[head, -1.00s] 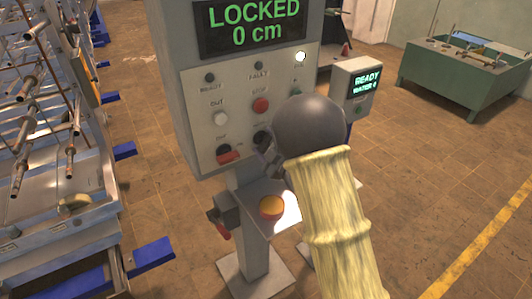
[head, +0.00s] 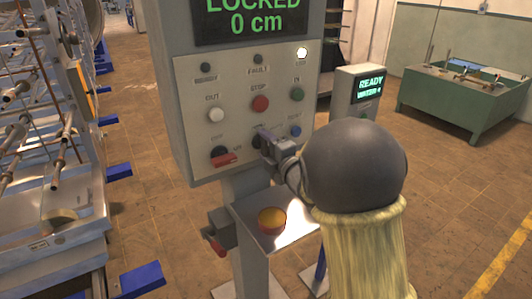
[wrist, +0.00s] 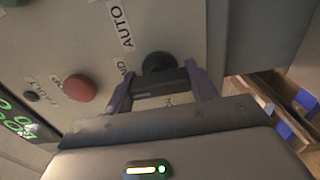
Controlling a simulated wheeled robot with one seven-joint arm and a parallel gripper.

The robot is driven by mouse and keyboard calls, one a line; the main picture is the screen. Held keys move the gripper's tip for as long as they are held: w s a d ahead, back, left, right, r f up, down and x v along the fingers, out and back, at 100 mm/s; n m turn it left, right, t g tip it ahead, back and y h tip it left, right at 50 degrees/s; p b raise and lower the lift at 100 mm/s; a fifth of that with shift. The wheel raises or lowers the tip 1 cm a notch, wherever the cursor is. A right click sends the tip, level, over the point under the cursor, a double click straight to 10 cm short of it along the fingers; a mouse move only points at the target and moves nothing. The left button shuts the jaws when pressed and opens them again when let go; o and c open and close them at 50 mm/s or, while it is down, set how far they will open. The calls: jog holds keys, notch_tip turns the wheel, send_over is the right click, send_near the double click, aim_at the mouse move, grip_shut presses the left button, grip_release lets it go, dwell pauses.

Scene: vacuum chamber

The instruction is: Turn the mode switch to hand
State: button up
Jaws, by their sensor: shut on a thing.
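The mode switch is a black knob on the grey control panel (head: 188,92), low and near the middle; my gripper mostly covers it in the head view. In the wrist view its round black base (wrist: 158,62) and dark handle show between my fingers. My gripper (wrist: 163,92) is shut on the handle, one finger at each end; it also shows at the panel in the head view (head: 270,140). The label AUTO (wrist: 118,20) and a partly hidden label ending in ND (wrist: 124,83) stand beside the knob. I cannot tell exactly where the switch points.
A red stop button (head: 260,103), a white button (head: 216,115) and a green button (head: 297,94) sit above the switch. A red-handled switch (head: 222,158) is left of it. The display reads LOCKED, 0 cm.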

jog(key=shift+f, duration=0.1)
jog(key=o, duration=1)
jog(key=shift+s, duration=0.1)
jog(key=b+v, duration=0.2)
jog(key=v, duration=1.5)
jog(key=shift+s+d, duration=0.1)
jog(key=shift+d, duration=0.05)
